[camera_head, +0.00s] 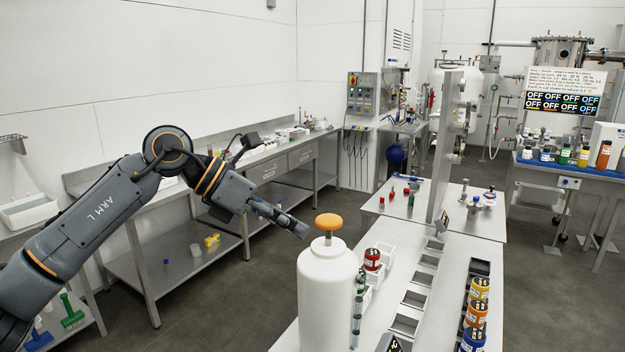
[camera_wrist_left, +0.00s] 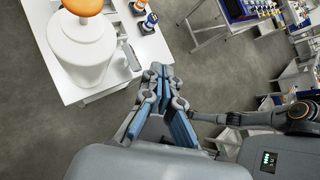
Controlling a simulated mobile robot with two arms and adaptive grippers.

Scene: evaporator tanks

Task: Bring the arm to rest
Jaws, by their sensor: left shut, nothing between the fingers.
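My left arm comes in from the left in the head view. Its left gripper (camera_head: 303,229) is in the air just left of the orange-topped white tank (camera_head: 325,285), at about the height of its knob (camera_head: 329,222). The fingers are shut with nothing between them. The left wrist view also shows the closed fingers (camera_wrist_left: 163,75), with the white tank (camera_wrist_left: 82,45) to their upper left and apart from them. My right gripper is not seen in either view.
A bench with holders and coloured jars (camera_head: 479,288) lies right of the tank. A steel side table (camera_head: 190,262) with a lower shelf runs along the left wall. A blue-topped table (camera_head: 590,177) stands at the far right. Open floor (camera_head: 545,300) lies between.

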